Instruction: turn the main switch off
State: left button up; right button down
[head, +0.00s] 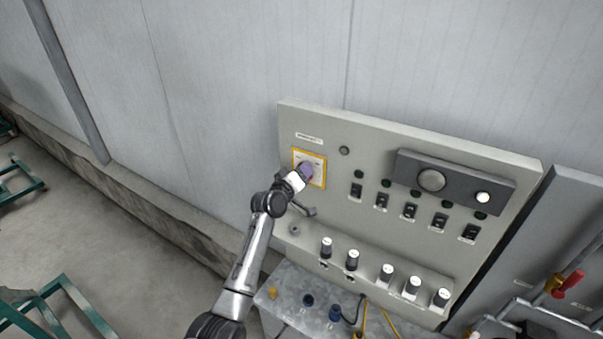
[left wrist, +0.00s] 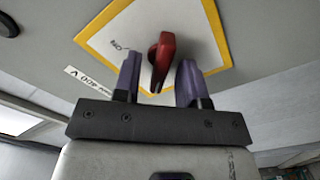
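The main switch is a red handle (left wrist: 161,56) on a white plate with a yellow border (left wrist: 222,20). In the head view the yellow-bordered plate (head: 323,172) is at the upper left of the grey control panel, and my left gripper (head: 306,171) covers most of the handle. In the left wrist view my left gripper (left wrist: 159,82) is open, with one purple finger on each side of the red handle. Gaps show between the handle and both fingers. The handle's tip reaches down to between the fingertips. My right gripper is in neither view.
The panel (head: 375,150) carries a row of black rocker switches (head: 410,210), a dark box with round lamps (head: 455,183) and a lower row of knobs (head: 387,272). A metal box with connectors (head: 290,296) lies below. A red-handled valve (head: 570,284) is at right.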

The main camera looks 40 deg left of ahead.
pick_arm(q)
jog(key=s+d+b, duration=0.1)
jog(key=s+b, duration=0.2)
jog(key=s, duration=1)
jog(key=shift+s+d, duration=0.35)
dwell(0.4)
